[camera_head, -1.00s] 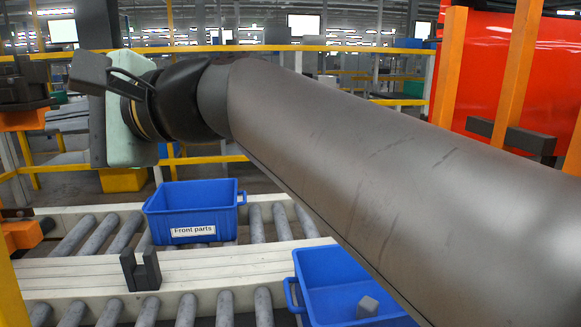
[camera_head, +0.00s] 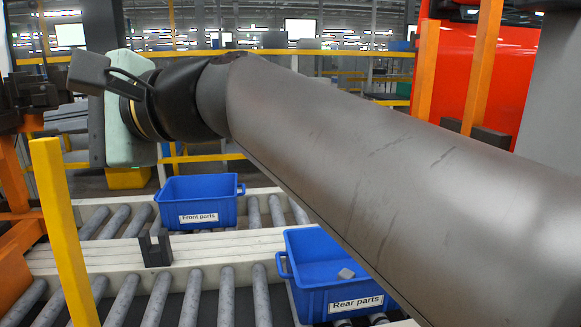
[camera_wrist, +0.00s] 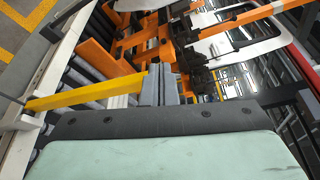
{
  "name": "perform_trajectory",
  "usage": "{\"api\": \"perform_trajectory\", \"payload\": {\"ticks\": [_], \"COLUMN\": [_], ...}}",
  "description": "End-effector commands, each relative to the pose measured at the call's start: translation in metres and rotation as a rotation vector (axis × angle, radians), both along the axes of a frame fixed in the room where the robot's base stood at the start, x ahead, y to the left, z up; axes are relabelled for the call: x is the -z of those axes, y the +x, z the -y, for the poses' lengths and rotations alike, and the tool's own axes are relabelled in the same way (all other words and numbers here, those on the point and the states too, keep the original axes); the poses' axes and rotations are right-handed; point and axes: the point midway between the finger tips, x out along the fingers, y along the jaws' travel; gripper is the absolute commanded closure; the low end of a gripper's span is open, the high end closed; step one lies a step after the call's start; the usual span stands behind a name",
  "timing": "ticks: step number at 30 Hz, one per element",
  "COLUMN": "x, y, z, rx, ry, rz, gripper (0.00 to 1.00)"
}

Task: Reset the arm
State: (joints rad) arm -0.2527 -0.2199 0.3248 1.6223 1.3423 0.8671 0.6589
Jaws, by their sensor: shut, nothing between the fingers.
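My arm stretches across the head view from the lower right to the upper left, raised above the conveyors. My gripper shows in the wrist view (camera_wrist: 160,86), where its two grey fingers are together with nothing between them. In the head view the hand's pale green casing (camera_head: 126,110) is at the upper left, and the fingertips cannot be made out. The hand is clear of the bins.
A blue "Front parts" bin (camera_head: 198,203) stands on the far rollers. A blue "Rear parts" bin (camera_head: 340,301), holding a small grey block (camera_head: 346,273), is on the near rollers, partly behind my arm. A yellow post (camera_head: 64,235) and orange frames stand left; a red panel (camera_head: 505,75) is right.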

Motion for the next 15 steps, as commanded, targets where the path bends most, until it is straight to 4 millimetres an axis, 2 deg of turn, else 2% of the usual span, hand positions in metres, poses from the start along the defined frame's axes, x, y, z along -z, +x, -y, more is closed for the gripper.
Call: {"api": "perform_trajectory", "payload": {"ticks": [1, 8, 13, 15], "x": [0.007, 0.055, 0.096, 0.116], "y": [0.009, 0.036, 0.052, 0.057], "z": [0.007, 0.041, 0.079, 0.101], "rx": [0.021, 0.079, 0.104, 0.108], "ry": [-0.045, -0.249, -0.435, -0.53], "rz": [0.014, 0.089, 0.138, 0.158], "gripper": [1.0, 1.0, 1.0, 1.0]}}
